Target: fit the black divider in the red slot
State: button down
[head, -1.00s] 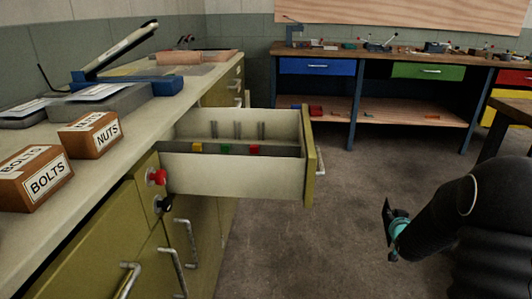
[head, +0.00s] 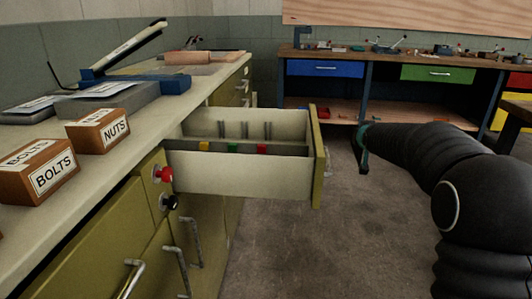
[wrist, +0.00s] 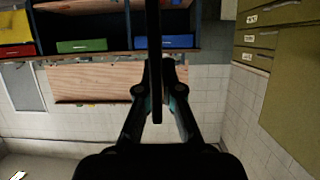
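The black divider (wrist: 153,35) shows edge-on in the wrist view, a thin dark plate between the fingers of my gripper (wrist: 160,88). My gripper appears shut on it. In the head view the divider (head: 363,163) is a narrow dark strip at the teal tip of my gripper (head: 363,135), right of the open drawer (head: 240,176) and apart from it. The red slot marker (head: 262,149) is on the drawer's inner edge, rightmost of three beside green (head: 232,148) and yellow (head: 204,146). Upright metal guides (head: 245,130) line the far inner wall.
The drawer front (head: 319,155) stands between the drawer's inside and my gripper. A counter (head: 150,135) at left holds labelled bolts (head: 45,172) and nuts (head: 98,130) boxes. A workbench (head: 400,58) with blue and green drawers stands behind. The floor right of the drawer is clear.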

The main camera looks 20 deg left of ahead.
jog(key=s+a+r, duration=0.1)
jog(key=a+r, duration=0.3)
jog(key=r, duration=0.2)
jog(key=s+a+r+n+y, duration=0.1)
jog(key=s+a+r, duration=0.1)
jog(key=a+r, duration=0.3)
jog(key=s+a+r+n+y+b, duration=0.1)
jog(key=s+a+r, duration=0.1)
jog(key=a+r, duration=0.2)
jog(key=shift+a+r, duration=0.2)
jog(key=shift+r, duration=0.65)
jog(key=shift+a+r, duration=0.2)
jog(key=shift+r, duration=0.6)
jog(key=s+a+r+n+g+y, duration=0.2)
jog(key=s+a+r+n+y, duration=0.1)
jog(key=s+a, duration=0.75)
jog(key=f+b, duration=0.1)
jog(key=f, duration=0.5)
jog(key=w+a+f+b, duration=0.1)
jog(key=f, duration=0.5)
jog(key=a+f+b, duration=0.1)
jog(key=f+b, duration=0.1)
jog(key=f, duration=0.3)
jog(key=shift+w+f, duration=0.35)
jog(key=shift+f, duration=0.05)
jog(key=shift+f+b, duration=0.2)
jog(key=shift+b, duration=0.1)
jog(key=c, duration=1.3)
grip_release()
jog(key=shift+r, duration=0.1)
